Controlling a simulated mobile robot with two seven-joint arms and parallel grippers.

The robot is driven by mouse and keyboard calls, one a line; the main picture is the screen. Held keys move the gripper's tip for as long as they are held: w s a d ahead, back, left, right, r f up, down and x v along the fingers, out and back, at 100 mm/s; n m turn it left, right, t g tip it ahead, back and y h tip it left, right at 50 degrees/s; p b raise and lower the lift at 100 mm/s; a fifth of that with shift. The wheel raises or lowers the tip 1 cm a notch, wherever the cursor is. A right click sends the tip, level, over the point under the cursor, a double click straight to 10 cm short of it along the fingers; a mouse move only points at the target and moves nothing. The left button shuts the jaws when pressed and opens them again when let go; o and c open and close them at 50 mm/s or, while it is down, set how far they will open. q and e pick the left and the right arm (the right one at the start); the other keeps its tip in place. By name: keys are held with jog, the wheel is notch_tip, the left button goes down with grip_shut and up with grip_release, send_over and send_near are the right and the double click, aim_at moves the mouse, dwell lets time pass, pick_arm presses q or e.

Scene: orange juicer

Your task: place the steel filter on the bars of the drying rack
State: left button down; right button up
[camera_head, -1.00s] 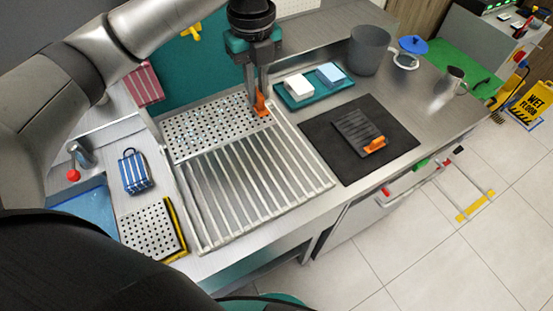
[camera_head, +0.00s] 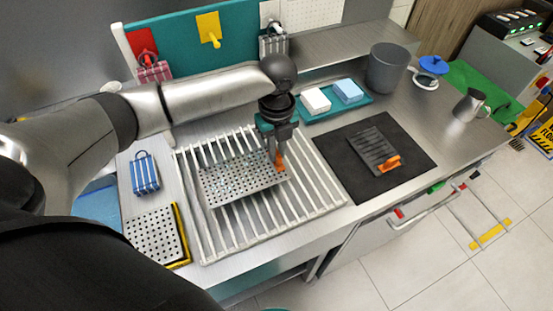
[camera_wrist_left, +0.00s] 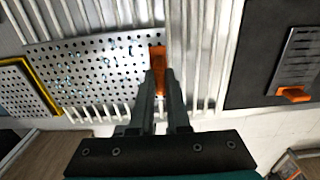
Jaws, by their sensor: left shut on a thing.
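The steel filter (camera_head: 236,178) is a perforated metal plate with an orange handle (camera_head: 280,160) at its right end. My left gripper (camera_head: 277,150) is shut on the orange handle from above. The plate lies over the white bars of the drying rack (camera_head: 215,245), roughly level; I cannot tell whether it touches them. In the left wrist view the filter (camera_wrist_left: 95,65) spreads to the left of the fingers (camera_wrist_left: 160,85), with bars showing around it. Wet-looking bluish spots dot the plate. My right gripper is not in view.
A black mat (camera_head: 410,150) with a grey orange-handled plate (camera_head: 374,148) lies to the right. A teal tray (camera_head: 335,107) holds two sponges behind.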

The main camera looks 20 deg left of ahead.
pick_arm(q)
jog(key=shift+f, duration=1.9)
jog(key=shift+f, duration=0.1)
jog(key=c, duration=0.9)
grip_release()
notch_tip(320, 180, up, 12)
jog(key=shift+r, duration=0.15)
jog(key=shift+s, duration=0.1)
